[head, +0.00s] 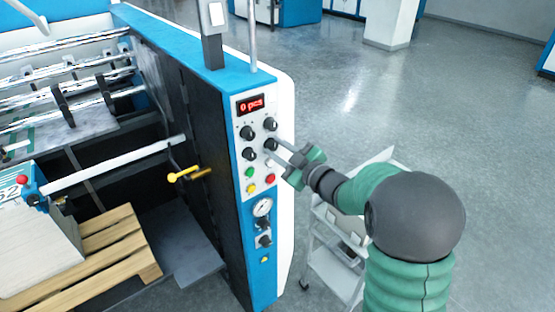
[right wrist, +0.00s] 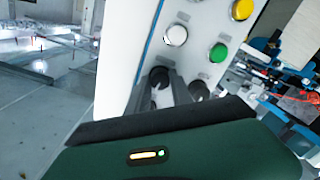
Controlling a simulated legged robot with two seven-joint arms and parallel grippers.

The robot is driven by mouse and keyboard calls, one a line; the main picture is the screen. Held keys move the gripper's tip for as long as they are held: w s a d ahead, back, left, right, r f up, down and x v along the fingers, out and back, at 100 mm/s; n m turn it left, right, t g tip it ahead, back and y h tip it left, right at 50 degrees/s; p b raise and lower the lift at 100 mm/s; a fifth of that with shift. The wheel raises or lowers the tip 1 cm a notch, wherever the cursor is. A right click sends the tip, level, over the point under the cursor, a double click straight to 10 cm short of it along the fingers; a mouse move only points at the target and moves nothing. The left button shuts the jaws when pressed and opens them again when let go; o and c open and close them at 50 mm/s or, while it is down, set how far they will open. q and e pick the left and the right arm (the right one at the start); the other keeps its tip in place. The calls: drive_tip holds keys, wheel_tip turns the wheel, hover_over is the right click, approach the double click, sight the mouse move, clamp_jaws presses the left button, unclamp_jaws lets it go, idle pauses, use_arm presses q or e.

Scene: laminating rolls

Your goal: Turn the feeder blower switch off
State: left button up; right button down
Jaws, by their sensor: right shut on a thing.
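The control panel (head: 243,143) is a white face on the blue end of the machine, with several black rotary knobs under a red display. My right gripper (head: 273,147) reaches in from the right and is shut on the lower right black knob (head: 271,143). In the right wrist view, this knob (right wrist: 158,75) sits between the two grey fingers. The lower left knob (head: 249,154) is beside it. The small labels are unreadable, so I cannot tell which knob is the feeder blower switch. The held knob's pointer is hidden. My left gripper is out of view.
Below the knobs are a white button (right wrist: 175,35), a green button (head: 250,172), a yellow button (head: 251,188) and a red button (head: 270,178). A gauge (head: 262,208) sits lower. A grey step ladder (head: 335,250) stands right of the machine. Open floor lies behind.

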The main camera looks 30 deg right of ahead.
drive_tip(key=shift+f+n+b, duration=0.15)
drive_tip(key=shift+n+b, duration=0.95)
drive_tip(key=c, duration=1.1)
unclamp_jaws()
drive_tip(key=shift+c, duration=0.2)
drive_tip(key=shift+s, duration=0.4)
drive_tip(key=s+d+b, duration=0.1)
drive_tip(key=s+b, duration=0.1)
drive_tip(key=s, duration=1.4)
drive_tip(key=shift+d+r, duration=0.4)
drive_tip(key=shift+r, duration=0.05)
